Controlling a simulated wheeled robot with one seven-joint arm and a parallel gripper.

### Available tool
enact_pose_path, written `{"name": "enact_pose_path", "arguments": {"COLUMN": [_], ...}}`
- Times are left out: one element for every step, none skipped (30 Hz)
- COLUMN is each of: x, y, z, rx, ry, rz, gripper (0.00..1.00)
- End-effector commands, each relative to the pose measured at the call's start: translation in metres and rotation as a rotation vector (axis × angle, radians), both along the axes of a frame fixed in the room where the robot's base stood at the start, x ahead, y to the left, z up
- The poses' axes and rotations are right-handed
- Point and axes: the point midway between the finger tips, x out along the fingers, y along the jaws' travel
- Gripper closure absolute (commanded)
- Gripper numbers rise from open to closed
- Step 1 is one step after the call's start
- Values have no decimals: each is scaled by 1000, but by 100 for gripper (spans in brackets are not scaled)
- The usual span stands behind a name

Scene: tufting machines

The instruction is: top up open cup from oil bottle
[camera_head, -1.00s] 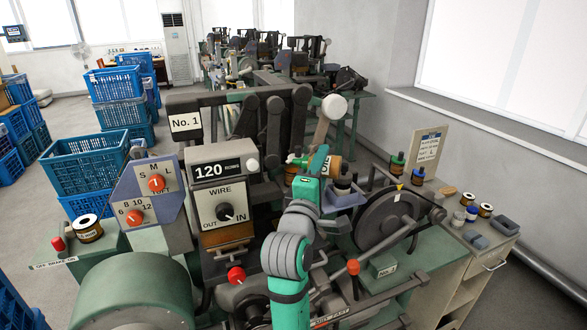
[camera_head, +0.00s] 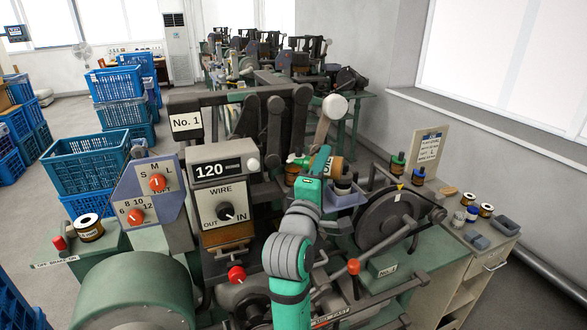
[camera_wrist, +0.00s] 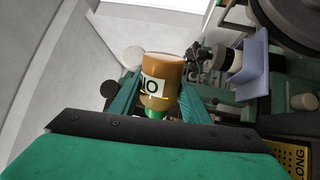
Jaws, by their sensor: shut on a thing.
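My gripper (camera_head: 322,163) is shut on the amber oil bottle (camera_head: 336,170), above the front of machine No. 1. In the wrist view the bottle (camera_wrist: 160,75) sits between my two green fingers, its OIL label inverted and its green top towards my palm. The bottle looks tilted in the head view. A small cup with a dark upper part and pale body (camera_head: 343,186) is on a lavender bracket (camera_head: 350,198), just below the bottle. It also shows to the right of the bottle in the wrist view (camera_wrist: 233,62). The cup's inside and oil level cannot be seen.
A large dark wheel (camera_head: 383,218) stands right of the bracket. Bottles with green (camera_head: 397,166) and blue (camera_head: 418,176) tops stand by a sign (camera_head: 430,146) on the right bench. The No. 1 machine's upright lever with a pale knob (camera_head: 335,106) rises behind the bottle.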

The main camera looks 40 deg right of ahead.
Motion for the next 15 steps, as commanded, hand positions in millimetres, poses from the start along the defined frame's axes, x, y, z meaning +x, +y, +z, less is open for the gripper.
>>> {"name": "enact_pose_path", "arguments": {"x": [0, 0, 0, 0, 0, 0, 0, 1, 2, 2, 3, 4, 4, 5, 5], "y": [0, 0, 0, 0, 0, 0, 1, 1, 1, 2, 3, 3, 4, 4, 4], "z": [0, 0, 0, 0, 0, 0, 0, -1, -3, -4, -6, -9, -11, -13, -16], "rx": [-1, -1, -1, -1, -1, 0, 3, 9, 22, 35, 49, 70, 88, 104, 126], "ry": [0, -1, -1, -1, -1, -2, -5, -13, -29, -45, -65, -95, -117, -139, -168], "rz": [0, 0, 0, 0, 0, 0, 1, 2, 2, 4, 4, 4, 5, 4, 3], "gripper": [83, 83, 83, 83, 83, 83, 83, 83, 83, 83, 83, 83, 83, 83, 83]}}
